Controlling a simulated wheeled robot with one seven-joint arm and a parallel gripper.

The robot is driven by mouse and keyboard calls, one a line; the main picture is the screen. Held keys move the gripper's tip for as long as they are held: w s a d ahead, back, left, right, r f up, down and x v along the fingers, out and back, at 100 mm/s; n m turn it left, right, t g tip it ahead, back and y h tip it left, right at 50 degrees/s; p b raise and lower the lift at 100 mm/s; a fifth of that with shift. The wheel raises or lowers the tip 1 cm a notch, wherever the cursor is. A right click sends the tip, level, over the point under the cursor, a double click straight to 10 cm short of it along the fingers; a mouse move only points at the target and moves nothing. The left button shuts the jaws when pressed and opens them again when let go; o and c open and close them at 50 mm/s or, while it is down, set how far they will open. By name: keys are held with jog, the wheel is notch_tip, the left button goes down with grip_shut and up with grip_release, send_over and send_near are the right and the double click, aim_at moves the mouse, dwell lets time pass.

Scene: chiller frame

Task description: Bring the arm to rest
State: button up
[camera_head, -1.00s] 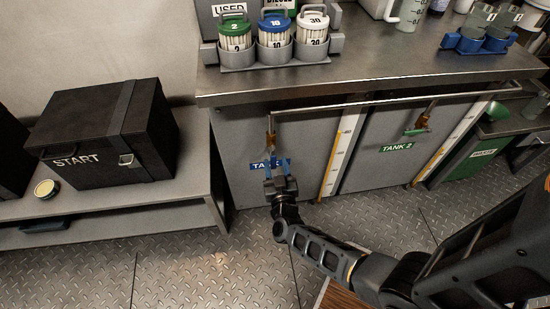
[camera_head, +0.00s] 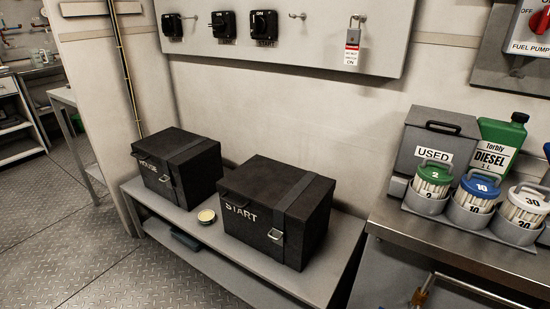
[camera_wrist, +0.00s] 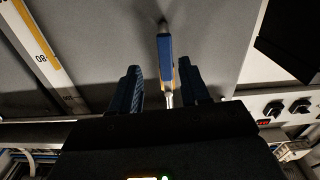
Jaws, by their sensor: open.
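My gripper (camera_wrist: 160,68) shows only in the wrist view. Its two dark fingers are apart. A narrow blue piece with an orange-brown part (camera_wrist: 165,55) stands in the gap between the fingers or just beyond it. Clear space shows on both sides of it, though I cannot tell its depth. A grey panel (camera_wrist: 110,30) lies behind it. My arm and gripper are outside the head view.
A START box (camera_head: 275,210) and a second black box (camera_head: 178,165) stand on a low grey bench (camera_head: 335,270). A steel counter (camera_head: 440,235) at right holds filters in cups (camera_head: 470,200). A switch panel (camera_head: 320,35) is above. Floor (camera_head: 70,230) is clear at left.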

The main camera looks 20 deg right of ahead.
jog(key=s+a+r+n+t+y+p, duration=0.2)
jog(key=s+a+r+n+t+y, duration=0.15)
jog(key=s+a+r, duration=0.5)
jog(key=s+a+r+n+y+p, duration=0.1)
jog(key=s+a+r+n+y, duration=0.1)
jog(key=r, duration=0.7)
jog(key=s+a+r+n+y+p, duration=0.2)
jog(key=s+a+r+y, duration=0.3)
jog(key=r, duration=0.5)
jog(key=s+a+r+n+y+p, duration=0.1)
jog(key=s+a+r+n+y, duration=0.1)
jog(key=s+r, duration=0.4)
notch_tip(320, 180, up, 4)
jog(key=a+y, duration=0.1)
jog(key=a, duration=0.1)
jog(key=shift+a+y, duration=0.3)
jog(key=shift+y, duration=0.05)
jog(key=shift+d, duration=0.1)
